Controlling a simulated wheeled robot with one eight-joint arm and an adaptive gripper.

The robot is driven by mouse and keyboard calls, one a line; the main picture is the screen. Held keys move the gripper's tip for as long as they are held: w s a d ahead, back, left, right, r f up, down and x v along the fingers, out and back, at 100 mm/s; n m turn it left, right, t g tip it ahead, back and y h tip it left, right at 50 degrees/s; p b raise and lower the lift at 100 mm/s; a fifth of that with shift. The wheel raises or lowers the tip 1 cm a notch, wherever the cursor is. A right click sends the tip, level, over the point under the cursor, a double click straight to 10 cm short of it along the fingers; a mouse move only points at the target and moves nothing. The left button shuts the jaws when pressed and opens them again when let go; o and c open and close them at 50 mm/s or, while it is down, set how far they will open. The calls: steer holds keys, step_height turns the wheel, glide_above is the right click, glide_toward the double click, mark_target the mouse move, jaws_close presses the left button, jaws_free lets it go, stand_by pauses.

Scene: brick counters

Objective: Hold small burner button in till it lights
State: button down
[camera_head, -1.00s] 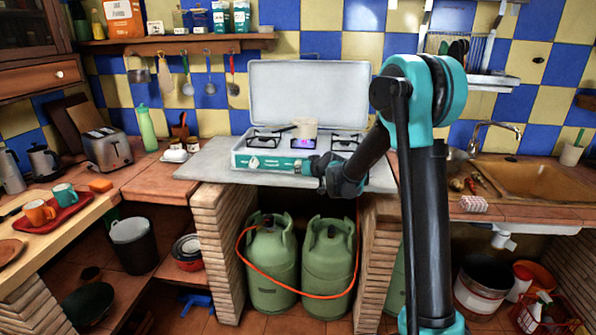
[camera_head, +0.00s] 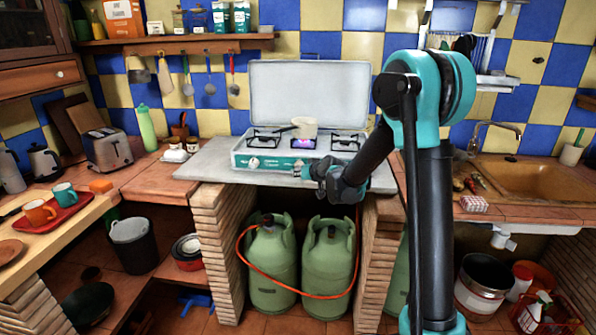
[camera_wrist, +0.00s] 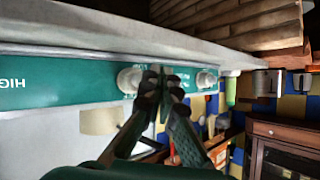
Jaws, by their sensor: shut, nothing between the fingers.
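The camping stove (camera_head: 247,162) stands on the counter with its lid up and a green front panel. A small pot (camera_head: 304,127) sits over a middle burner, and a purple-blue glow (camera_head: 303,144) shows beneath it. My gripper (camera_head: 299,172) is shut and empty, just in front of the panel. In the wrist view, which is upside down, the fingertips (camera_wrist: 163,76) lie close beside one pale knob (camera_wrist: 130,79). A second knob (camera_wrist: 206,79) is farther right. I cannot tell whether the tips touch the near knob. No separate small burner button can be made out.
Two green gas cylinders (camera_head: 271,262) with an orange hose stand under the counter. A toaster (camera_head: 107,150) and a red tray (camera_head: 52,208) with cups are at left. The sink (camera_head: 540,178) is at right. The counter edge runs just below my gripper.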

steer(key=s, duration=0.4)
stand_by(0.3)
steer(key=s+d+f+m+g+h, duration=0.1)
steer(key=s+d+f+g+h, duration=0.1)
steer(key=s+d, duration=0.7)
steer(key=s+d+f+m+g+h, duration=0.2)
steer(key=s+d+f, duration=0.2)
steer(key=s+d, duration=0.6)
steer(key=s+d+f+m+g+h, duration=0.1)
steer(key=s+d+f+h, duration=0.2)
steer(key=s+d, duration=0.6)
steer(key=s, duration=0.8)
steer(key=shift+d+f+g, duration=0.2)
steer(key=shift+f+g, duration=0.05)
steer(key=shift+g, duration=0.15)
